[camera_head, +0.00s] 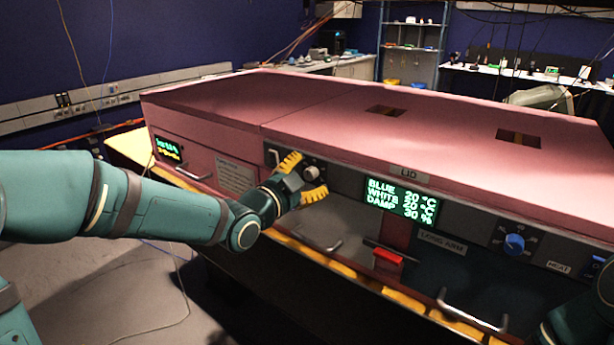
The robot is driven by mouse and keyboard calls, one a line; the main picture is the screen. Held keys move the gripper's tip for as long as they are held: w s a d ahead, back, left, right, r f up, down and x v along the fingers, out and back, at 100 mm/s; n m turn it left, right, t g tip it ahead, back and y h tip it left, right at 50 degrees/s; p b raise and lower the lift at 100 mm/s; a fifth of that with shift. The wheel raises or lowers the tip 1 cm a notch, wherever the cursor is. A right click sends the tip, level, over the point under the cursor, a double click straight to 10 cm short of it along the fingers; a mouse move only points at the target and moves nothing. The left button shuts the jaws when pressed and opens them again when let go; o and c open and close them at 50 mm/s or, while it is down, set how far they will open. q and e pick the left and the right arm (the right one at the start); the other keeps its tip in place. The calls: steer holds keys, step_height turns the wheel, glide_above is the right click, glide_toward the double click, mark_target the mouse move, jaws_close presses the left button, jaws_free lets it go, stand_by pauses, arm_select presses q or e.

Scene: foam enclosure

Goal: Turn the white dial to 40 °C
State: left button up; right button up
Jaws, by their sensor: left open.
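The white dial (311,173) is on the grey front panel of the pink enclosure, left of the display. My left gripper (313,174) is open, with one yellow finger above and left of the dial and the other below it. I cannot tell whether the fingers touch the dial. The dial's scale is mostly hidden or too small to read. My right gripper is not in view; part of my right arm shows at the lower right.
A red handle (387,257) and a metal handle (473,310) stick out below. A small display (168,148) is at the left. The pink lid (330,110) is shut.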

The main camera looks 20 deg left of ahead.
arm_select(q)
steer(key=v, duration=1.1)
steer(key=shift+s, duration=0.4)
steer(key=shift+a, duration=0.1)
steer(key=w+d+f+n+g+y, duration=0.1)
steer(key=d+f+n+g, duration=0.2)
steer(key=f, duration=0.8)
steer(key=w+d+f+n+g+y, duration=0.1)
steer(key=w+f+n+g, duration=0.2)
steer(key=f, duration=0.8)
steer(key=s+d+f+n+g, duration=0.3)
steer(key=s+f, duration=0.5)
steer(key=f, duration=0.3)
steer(key=s+d+f+n+g, duration=0.4)
steer(key=s+f+g, duration=0.2)
steer(key=f, duration=0.5)
steer(key=shift+s+f+n, duration=0.4)
steer(key=shift+s, duration=0.65)
